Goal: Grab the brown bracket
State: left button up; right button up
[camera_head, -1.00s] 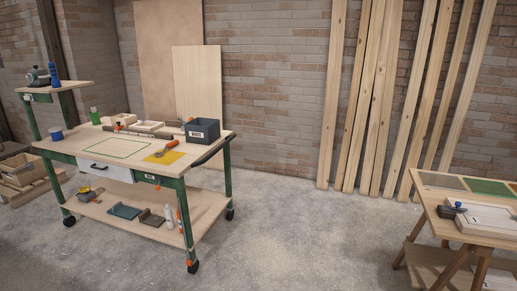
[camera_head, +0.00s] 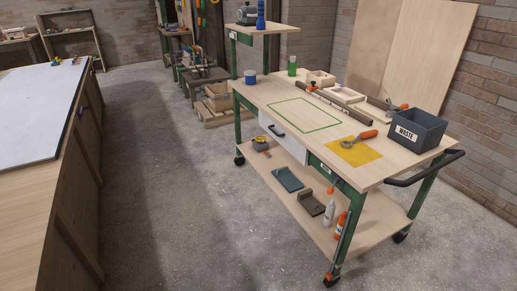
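The brown bracket (camera_head: 312,202) appears to be the dark, brownish L-shaped piece on the lower shelf of the green-framed cart. It lies flat with one side standing up, right of a flat teal-grey piece (camera_head: 288,179) and left of a white bottle (camera_head: 330,208). Neither of my grippers shows in the head view.
The wheeled cart (camera_head: 395,168) has a wooden top holding a waste bin (camera_head: 418,128), a yellow sheet (camera_head: 354,152) and tools. An orange-topped bottle (camera_head: 341,226) stands near the shelf's front corner. A long workbench (camera_head: 28,190) is at left. Open concrete floor (camera_head: 185,200) lies between.

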aim_at(305, 198)
jog(key=i+j+u, duration=0.2)
jog(key=i+u, duration=0.2)
jog(key=i, duration=0.35)
jog(key=i+l+u, duration=0.1)
jog(key=i+u, duration=0.25)
jog(key=i, duration=0.4)
jog(key=i+z, duration=0.4)
jog(key=i+j+z, duration=0.25)
jog(key=z, duration=0.15)
jog(key=i+j+z, duration=0.8)
jog(key=k+l, duration=0.1)
